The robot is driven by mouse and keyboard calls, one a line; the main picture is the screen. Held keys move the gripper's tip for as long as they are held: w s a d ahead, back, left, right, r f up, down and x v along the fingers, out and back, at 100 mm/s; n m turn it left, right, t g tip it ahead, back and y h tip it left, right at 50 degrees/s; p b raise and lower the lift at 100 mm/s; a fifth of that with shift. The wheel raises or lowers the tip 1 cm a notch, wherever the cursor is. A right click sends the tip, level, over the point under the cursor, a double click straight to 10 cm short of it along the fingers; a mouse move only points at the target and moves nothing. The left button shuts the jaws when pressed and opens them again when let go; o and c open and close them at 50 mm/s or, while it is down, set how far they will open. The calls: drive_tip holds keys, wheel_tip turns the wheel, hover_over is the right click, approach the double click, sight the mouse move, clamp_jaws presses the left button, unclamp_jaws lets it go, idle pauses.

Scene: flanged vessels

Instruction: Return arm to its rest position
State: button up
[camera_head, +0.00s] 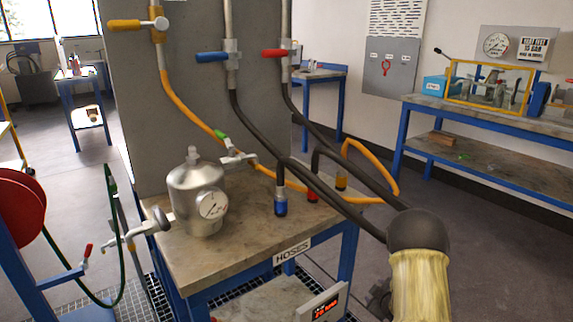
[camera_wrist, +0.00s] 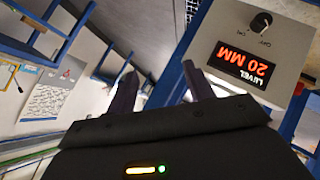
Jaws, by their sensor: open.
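My gripper (camera_wrist: 159,70) shows in the wrist view with its two dark fingers apart and nothing visible between them. The wrist view is tilted, with printed text upside down. In the head view, part of my arm (camera_head: 420,280) stands at the lower right, a dark round joint above a pale yellowish section. My gripper itself cannot be made out there. A grey box with a red "20 MM" display (camera_wrist: 243,66) is close to the right finger in the wrist view. The same display shows at the bottom of the head view (camera_head: 326,309).
A hose bench (camera_head: 190,268) holds a metal vessel (camera_head: 197,190) with a gauge. Black and orange hoses (camera_head: 178,103) hang from coloured valves above it. A blue-framed workbench (camera_head: 490,118) stands at the right wall. Floor (camera_head: 480,240) between the benches is open.

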drive_tip(key=s+a+r+m+g, duration=0.35)
drive_tip(key=s+r, duration=0.25)
drive_tip(key=s, duration=0.4)
drive_tip(key=s+a+r+m+g, duration=0.25)
drive_tip(key=s+a+r, duration=0.25)
drive_tip(key=s, duration=0.4)
drive_tip(key=s+a+r+m+g, duration=0.2)
drive_tip(key=s+a+r+m, duration=0.3)
drive_tip(key=s, duration=0.5)
wheel_tip(320, 180, up, 37)
drive_tip(key=n+p, duration=0.1)
drive_tip(key=p, duration=3.5)
drive_tip(key=shift+w+d+f, duration=0.2)
drive_tip(key=shift+w+d, duration=0.15)
drive_tip(key=shift+d, duration=0.1)
